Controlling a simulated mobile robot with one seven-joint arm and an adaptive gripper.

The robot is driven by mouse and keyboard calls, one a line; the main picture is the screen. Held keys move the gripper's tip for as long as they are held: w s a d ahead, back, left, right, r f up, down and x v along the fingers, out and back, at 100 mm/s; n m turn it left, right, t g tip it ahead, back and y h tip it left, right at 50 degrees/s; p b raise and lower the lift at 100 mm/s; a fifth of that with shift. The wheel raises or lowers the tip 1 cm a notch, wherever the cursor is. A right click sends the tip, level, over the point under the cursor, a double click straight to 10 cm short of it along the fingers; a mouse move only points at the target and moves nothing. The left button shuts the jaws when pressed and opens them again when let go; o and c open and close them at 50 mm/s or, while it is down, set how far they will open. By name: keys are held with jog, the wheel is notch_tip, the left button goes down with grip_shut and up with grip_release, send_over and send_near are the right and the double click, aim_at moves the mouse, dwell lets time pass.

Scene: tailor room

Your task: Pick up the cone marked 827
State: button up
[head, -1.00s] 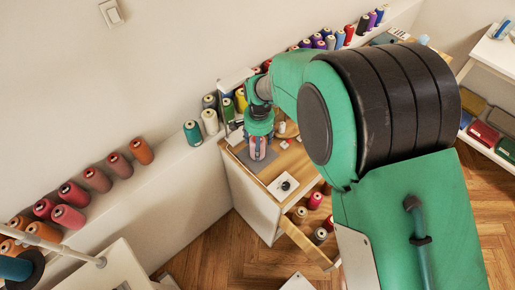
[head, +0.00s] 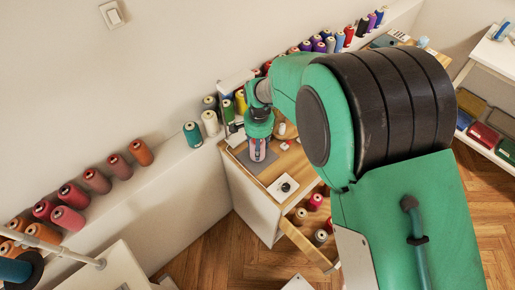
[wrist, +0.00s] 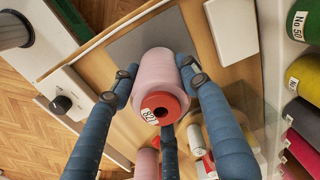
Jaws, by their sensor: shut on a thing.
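The cone marked 827 (wrist: 160,79) is pink with a red end, and its label shows in the wrist view. My gripper (wrist: 161,78) is shut on it, with blue fingers on both sides of the cone and another finger below. In the head view my gripper (head: 258,150) is over the grey mat (head: 262,169) on the small cabinet top. The cone is mostly hidden there between the fingers. I cannot tell whether its base touches the mat.
Several thread cones stand on the ledge along the wall, such as a teal one (head: 193,135). An open drawer (head: 307,245) with cones juts from the cabinet. A second pink cone (wrist: 146,163) shows at the bottom of the wrist view.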

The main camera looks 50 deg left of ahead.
jog(key=shift+r, duration=0.1)
jog(key=shift+r, duration=0.4)
notch_tip(320, 180, up, 3)
jog(key=shift+r+p, duration=0.1)
jog(key=shift+p, duration=0.65)
jog(key=s+d, duration=0.2)
jog(key=d, duration=0.2)
jog(key=s+d+p, duration=0.1)
jog(key=s+d, duration=0.2)
jog(key=d, duration=0.2)
jog(key=s+d+p, duration=0.1)
jog(key=s+d, duration=0.2)
jog(key=d, duration=0.2)
jog(key=shift+r, duration=0.4)
